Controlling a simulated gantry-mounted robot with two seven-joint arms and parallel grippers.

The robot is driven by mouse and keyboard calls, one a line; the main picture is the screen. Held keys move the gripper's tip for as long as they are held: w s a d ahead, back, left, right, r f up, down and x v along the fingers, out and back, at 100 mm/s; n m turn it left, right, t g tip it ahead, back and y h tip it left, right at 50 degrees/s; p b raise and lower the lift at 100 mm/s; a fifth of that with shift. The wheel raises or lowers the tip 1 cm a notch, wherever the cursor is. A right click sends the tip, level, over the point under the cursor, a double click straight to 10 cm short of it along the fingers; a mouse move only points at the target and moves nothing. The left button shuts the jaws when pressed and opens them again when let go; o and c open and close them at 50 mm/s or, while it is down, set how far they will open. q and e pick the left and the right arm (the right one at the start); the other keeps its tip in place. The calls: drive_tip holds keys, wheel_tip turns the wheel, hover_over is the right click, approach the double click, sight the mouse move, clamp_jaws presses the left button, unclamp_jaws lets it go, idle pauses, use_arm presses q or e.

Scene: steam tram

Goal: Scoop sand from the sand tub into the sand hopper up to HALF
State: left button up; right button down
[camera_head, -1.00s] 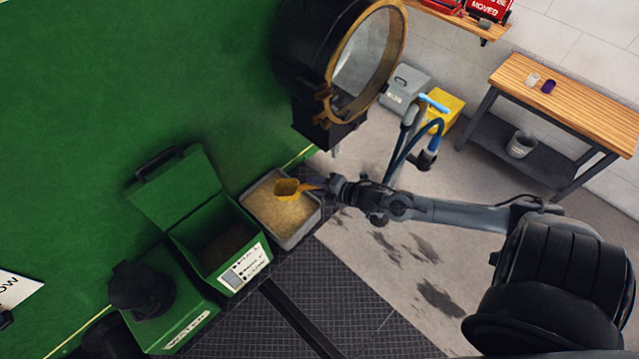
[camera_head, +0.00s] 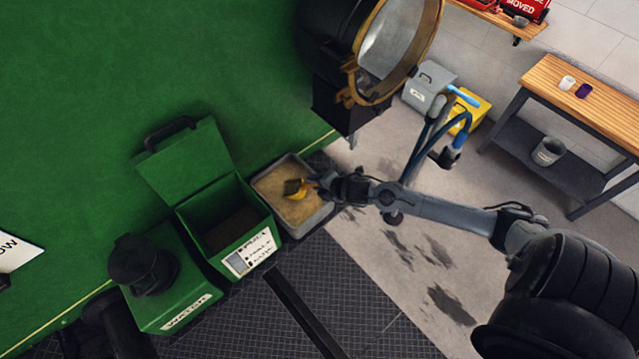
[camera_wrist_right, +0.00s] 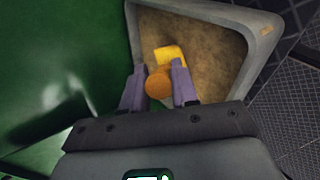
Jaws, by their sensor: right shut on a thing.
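My right gripper (camera_head: 322,184) is shut on the handle of a yellow scoop (camera_head: 294,188). In the right wrist view the scoop (camera_wrist_right: 171,55) and its round orange handle end (camera_wrist_right: 158,84) show between the gripper's fingers (camera_wrist_right: 160,82). My left gripper is not in view.
A green box with a white label (camera_head: 186,312) and a black cap stands left of the hopper. A wooden bench (camera_head: 590,100) is at the right.

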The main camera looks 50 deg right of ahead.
drive_tip(key=shift+f+t+b, duration=0.7)
drive_tip(key=shift+f+b, duration=0.1)
drive_tip(key=shift+b, duration=1)
drive_tip(key=r+t, duration=0.1)
drive_tip(key=s+r+m+t+y, duration=0.1)
drive_tip(key=r, duration=0.1)
drive_tip(key=s+d+r+t, duration=0.1)
drive_tip(key=shift+r+m+t+y, duration=0.3)
drive_tip(key=shift+r, duration=0.05)
drive_tip(key=shift+s+d+r+t, duration=0.15)
drive_tip(key=shift+r+t, duration=0.1)
drive_tip(key=shift+r, duration=0.2)
drive_tip(key=shift+s+d+r+t, duration=0.15)
drive_tip(key=shift+r+t, duration=0.1)
drive_tip(key=shift+r, duration=0.2)
